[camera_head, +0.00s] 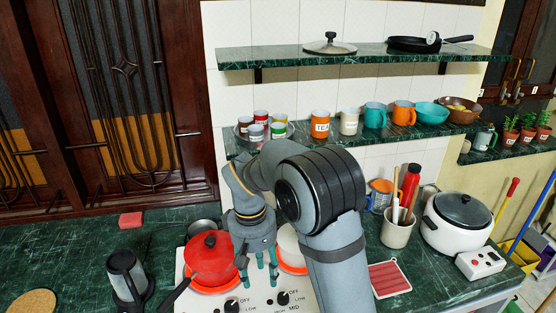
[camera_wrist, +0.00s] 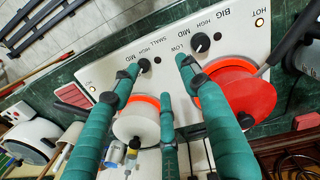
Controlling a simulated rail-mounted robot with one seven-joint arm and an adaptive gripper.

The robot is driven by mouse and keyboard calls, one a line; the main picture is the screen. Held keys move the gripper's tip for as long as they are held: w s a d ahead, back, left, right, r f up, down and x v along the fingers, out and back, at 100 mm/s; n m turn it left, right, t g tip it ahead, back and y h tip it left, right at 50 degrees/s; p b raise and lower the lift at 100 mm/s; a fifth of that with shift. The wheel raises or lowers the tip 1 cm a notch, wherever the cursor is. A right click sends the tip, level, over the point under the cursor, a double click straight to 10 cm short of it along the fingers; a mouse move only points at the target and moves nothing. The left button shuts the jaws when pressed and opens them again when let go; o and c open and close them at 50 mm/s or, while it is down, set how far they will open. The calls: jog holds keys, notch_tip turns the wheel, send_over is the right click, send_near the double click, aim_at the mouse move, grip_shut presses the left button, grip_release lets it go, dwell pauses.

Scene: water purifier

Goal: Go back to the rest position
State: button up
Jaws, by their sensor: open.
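My gripper (camera_head: 258,276) hangs over the front of the white stove top (camera_head: 258,303), its teal fingers pointing down. In the wrist view my gripper (camera_wrist: 160,80) has its fingers spread and open, with nothing between them. A red pot with a lid (camera_head: 208,255) sits on the left burner, left of my gripper; it also shows in the wrist view (camera_wrist: 250,98). A white round-topped vessel (camera_wrist: 140,124) sits on the other orange-glowing burner, partly hidden by my arm in the head view. Two black knobs (camera_wrist: 200,42) (camera_wrist: 144,65) show on the stove panel.
A black and grey jug (camera_head: 127,277) stands left of the stove. A utensil holder (camera_head: 398,230) and a white cooker (camera_head: 459,223) stand to the right, beside a red-striped mat (camera_head: 389,279). A shelf (camera_head: 390,133) with cups and bowls runs behind my arm.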

jog(key=m+b, duration=0.1)
send_near(284, 297)
jog(key=f, duration=0.8)
jog(key=shift+w+d+f, duration=0.1)
jog(key=shift+d+f, duration=0.15)
jog(key=shift+f, duration=0.05)
